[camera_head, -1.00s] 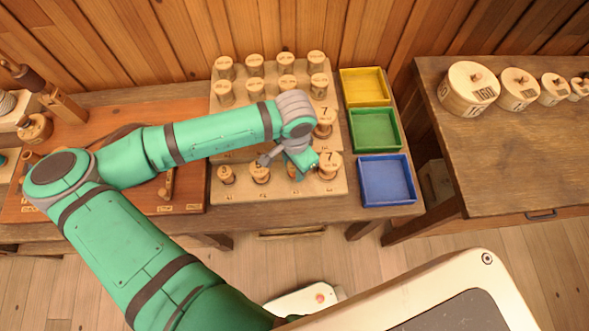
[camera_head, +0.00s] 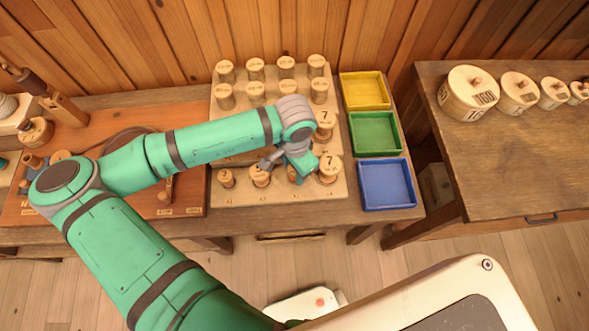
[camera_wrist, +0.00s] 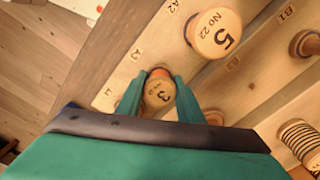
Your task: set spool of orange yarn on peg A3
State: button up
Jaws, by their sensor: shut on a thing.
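The held spool (camera_wrist: 158,93) has a pale wooden top marked 3, with a bit of orange at its far side. My gripper (camera_wrist: 160,88) is shut on it, one finger on each side, low over the front row of the pegboard (camera_head: 240,198). It is beside a label (camera_wrist: 136,53) that I take for A3, though the print is too small to be sure. Whether the spool is seated on a peg is hidden under its top. In the head view my gripper (camera_head: 292,172) mostly covers it. A spool marked 5 (camera_wrist: 214,34) stands beside label A2.
Several spools fill the back rows. Yellow (camera_head: 365,91), green (camera_head: 375,133) and blue (camera_head: 387,184) trays lie to the right.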

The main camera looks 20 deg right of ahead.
jog(key=shift+r, duration=0.45)
dwell(2.7)
jog(key=shift+r, duration=0.35)
jog(key=shift+r, duration=0.2)
dwell(0.5)
jog(key=shift+f, duration=1.25)
dwell(0.5)
jog(key=o, duration=0.7)
jog(key=shift+o, duration=0.2)
jog(key=shift+r, duration=5.55)
